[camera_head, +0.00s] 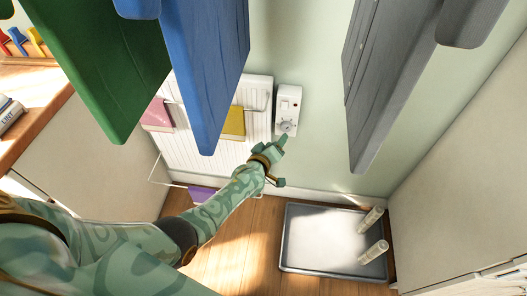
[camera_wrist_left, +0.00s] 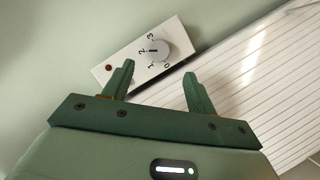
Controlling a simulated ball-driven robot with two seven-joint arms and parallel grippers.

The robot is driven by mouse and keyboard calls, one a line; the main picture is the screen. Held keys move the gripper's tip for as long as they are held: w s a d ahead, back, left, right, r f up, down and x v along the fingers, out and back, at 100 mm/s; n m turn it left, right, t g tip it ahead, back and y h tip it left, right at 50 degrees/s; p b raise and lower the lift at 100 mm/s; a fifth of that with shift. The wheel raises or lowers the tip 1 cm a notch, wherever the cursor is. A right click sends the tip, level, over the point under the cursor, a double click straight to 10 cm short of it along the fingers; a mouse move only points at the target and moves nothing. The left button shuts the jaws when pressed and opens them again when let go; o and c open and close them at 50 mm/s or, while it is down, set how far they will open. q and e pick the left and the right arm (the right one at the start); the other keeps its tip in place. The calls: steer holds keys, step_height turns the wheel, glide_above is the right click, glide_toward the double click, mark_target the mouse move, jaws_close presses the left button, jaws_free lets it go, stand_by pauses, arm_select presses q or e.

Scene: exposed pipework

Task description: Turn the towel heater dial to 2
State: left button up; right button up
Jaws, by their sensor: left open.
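The towel heater dial (camera_head: 286,126) is a round grey knob on a white control box (camera_head: 289,100) on the wall. In the left wrist view the dial (camera_wrist_left: 159,49) has the numbers 0 to 3 around it, and its dark mark is on the side facing the 2. My left gripper (camera_head: 282,160) is just below the box in the head view. In the wrist view my left gripper (camera_wrist_left: 159,69) is open and empty, its two fingers apart in front of the dial; the dial shows beyond the fingertips, not between them. My right gripper is out of view.
The white towel heater (camera_head: 205,140) is left of the box, with pink (camera_head: 157,114) and yellow (camera_head: 233,122) towels. Green (camera_head: 105,70), blue (camera_head: 205,75) and grey (camera_head: 385,80) panels hang in the foreground. A metal tray (camera_head: 320,240) with two pale upright pipes lies on the floor.

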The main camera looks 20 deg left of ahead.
arm_select(q)
steer(key=p+v, duration=0.3)
steer(key=v, duration=0.5)
steer(key=shift+s, duration=0.3)
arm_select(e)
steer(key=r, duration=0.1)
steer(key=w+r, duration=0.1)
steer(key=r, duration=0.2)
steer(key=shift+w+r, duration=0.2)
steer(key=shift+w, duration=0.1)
